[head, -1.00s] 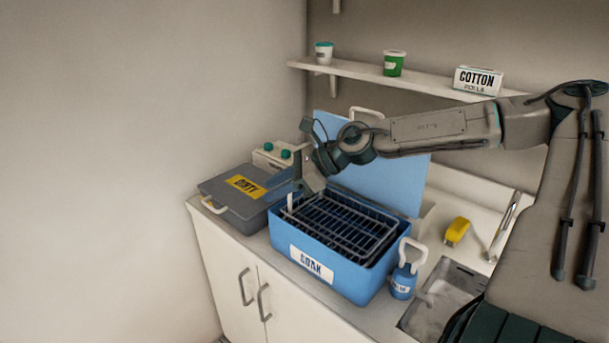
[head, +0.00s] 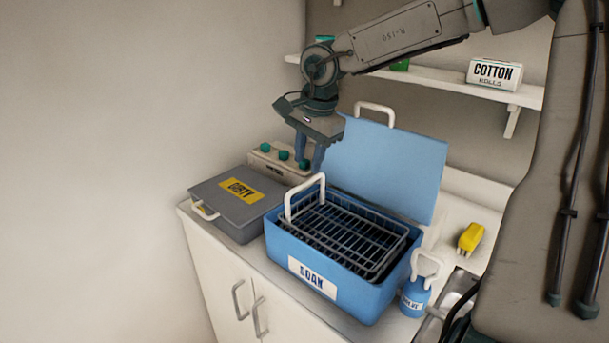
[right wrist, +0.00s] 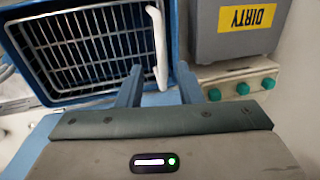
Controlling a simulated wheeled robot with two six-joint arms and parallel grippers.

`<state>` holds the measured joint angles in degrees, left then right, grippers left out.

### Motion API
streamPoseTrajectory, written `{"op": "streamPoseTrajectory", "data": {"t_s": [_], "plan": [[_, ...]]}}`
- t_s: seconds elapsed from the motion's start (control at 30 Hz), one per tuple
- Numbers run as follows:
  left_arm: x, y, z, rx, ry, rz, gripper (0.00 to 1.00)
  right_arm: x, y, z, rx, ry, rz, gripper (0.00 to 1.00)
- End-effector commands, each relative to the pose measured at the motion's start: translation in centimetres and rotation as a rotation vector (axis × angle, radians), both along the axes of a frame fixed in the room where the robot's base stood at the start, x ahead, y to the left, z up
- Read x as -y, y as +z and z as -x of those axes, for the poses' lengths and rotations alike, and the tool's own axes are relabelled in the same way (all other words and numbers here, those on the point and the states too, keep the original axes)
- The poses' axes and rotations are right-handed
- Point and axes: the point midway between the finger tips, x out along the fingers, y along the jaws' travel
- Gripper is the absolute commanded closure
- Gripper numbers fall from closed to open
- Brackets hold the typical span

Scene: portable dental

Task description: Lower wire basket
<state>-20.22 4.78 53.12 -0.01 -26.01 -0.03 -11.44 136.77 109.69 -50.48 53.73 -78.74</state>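The dark wire basket (head: 350,232) sits inside the blue SOAK box (head: 345,292), its top near the box's rim. Its white handle (head: 305,194) stands up at the left end. The box's blue lid (head: 385,170) is open at the back. My right gripper (head: 309,168) is above and behind the box's left end, fingers down, apart from the handle. In the right wrist view, the fingers (right wrist: 158,85) are spread with nothing between them. The basket (right wrist: 85,45) and its handle (right wrist: 156,48) lie beyond them. My left gripper is not in view.
A grey DIRTY box (head: 235,210) stands left of the SOAK box. A panel with green knobs (head: 284,156) is behind it, close to my right gripper. A blue bottle (head: 416,297) and yellow object (head: 470,238) are at the right. A shelf (head: 520,96) runs above.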

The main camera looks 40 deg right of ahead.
Motion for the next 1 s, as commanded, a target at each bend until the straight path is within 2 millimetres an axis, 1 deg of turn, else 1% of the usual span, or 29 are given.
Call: {"op": "streamPoseTrajectory", "data": {"t_s": [0.03, 0.1, 0.2, 0.3, 0.47, 0.7, 0.87, 1.0], "plan": [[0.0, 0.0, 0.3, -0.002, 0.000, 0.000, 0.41, 0.0, -1.0, -0.1, -0.005, 0.000, -0.002, 0.67], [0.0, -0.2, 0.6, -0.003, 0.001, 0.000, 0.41, 0.0, -2.3, -0.4, -0.004, 0.000, -0.002, 0.67], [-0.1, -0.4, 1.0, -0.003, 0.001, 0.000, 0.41, -0.1, -3.7, -0.7, -0.003, -0.001, -0.002, 0.67], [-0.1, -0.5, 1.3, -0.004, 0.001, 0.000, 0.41, -0.1, -4.7, -0.9, -0.002, 0.000, -0.002, 0.67], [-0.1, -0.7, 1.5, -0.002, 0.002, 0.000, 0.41, -0.1, -5.5, -1.1, 0.000, -0.001, -0.002, 0.67], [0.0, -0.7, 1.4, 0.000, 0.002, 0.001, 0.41, -0.1, -5.5, -1.1, 0.001, -0.001, -0.002, 0.67], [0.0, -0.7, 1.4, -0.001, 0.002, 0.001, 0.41, -0.1, -5.5, -1.1, 0.001, -0.001, -0.002, 0.99], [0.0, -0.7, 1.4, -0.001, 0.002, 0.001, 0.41, -0.1, -5.5, -1.1, 0.001, -0.001, -0.002, 1.00]]}}
